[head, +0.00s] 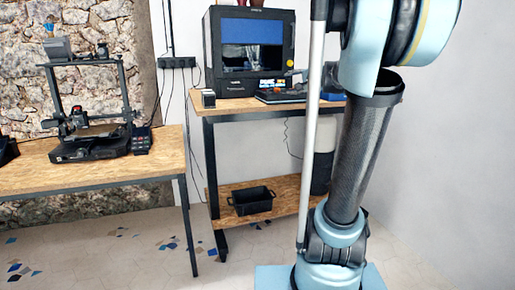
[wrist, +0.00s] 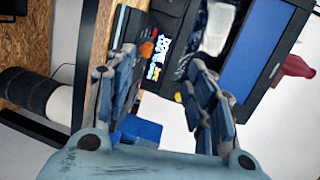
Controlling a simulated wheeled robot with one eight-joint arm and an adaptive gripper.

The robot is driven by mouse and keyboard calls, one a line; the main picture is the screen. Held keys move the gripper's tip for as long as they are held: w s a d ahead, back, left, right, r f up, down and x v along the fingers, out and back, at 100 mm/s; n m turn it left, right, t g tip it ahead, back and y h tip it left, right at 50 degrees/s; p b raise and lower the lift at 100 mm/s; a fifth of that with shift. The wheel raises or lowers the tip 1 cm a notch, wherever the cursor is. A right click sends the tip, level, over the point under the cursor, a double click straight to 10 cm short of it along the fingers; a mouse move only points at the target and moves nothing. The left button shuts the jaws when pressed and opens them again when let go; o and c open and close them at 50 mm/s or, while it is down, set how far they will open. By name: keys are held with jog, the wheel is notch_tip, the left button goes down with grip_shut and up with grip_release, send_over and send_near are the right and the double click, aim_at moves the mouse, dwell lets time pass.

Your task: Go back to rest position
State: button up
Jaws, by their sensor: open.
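My gripper (wrist: 160,62) shows in the wrist view, its two blue-grey fingers spread apart with nothing seen held between them. Beyond the fingers, tilted in the picture, is the dark enclosed printer with a blue window (wrist: 262,45). The gripper itself does not show in the head view. There my light blue and black arm (head: 362,150) rises at the right, in front of the right end of the printer's table.
The enclosed printer (head: 222,75) stands on a wooden table (head: 235,104) with a black bin (head: 252,201) on its lower shelf. An open-frame printer (head: 95,148) sits on the left table (head: 40,185). Tiled floor (head: 150,255) is clear in front.

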jog(key=s+a+f+n+g+h, duration=0.1)
jog(key=s+a+f+n+g, duration=0.25)
jog(key=s+f, duration=0.65)
jog(key=s+a+f+n+g, duration=0.2)
jog(key=s+f+n+g, duration=0.2)
jog(key=s+f, duration=0.6)
jog(key=s+d+f+n+g+h, duration=0.2)
jog(key=s+d+f+h, duration=0.1)
jog(key=s+f, duration=0.5)
jog(key=s+d+f+n+g+h, duration=0.2)
jog(key=s+d+f+h, duration=0.1)
jog(key=s+d+f, duration=0.3)
jog(key=s+f, duration=0.2)
jog(key=s, duration=0.2)
jog(key=shift+s+f+n, duration=0.25)
jog(key=shift+f+n, duration=0.1)
jog(key=shift+w+f+g, duration=0.2)
jog(key=shift+w+g, duration=0.05)
jog(key=shift+w, duration=0.2)
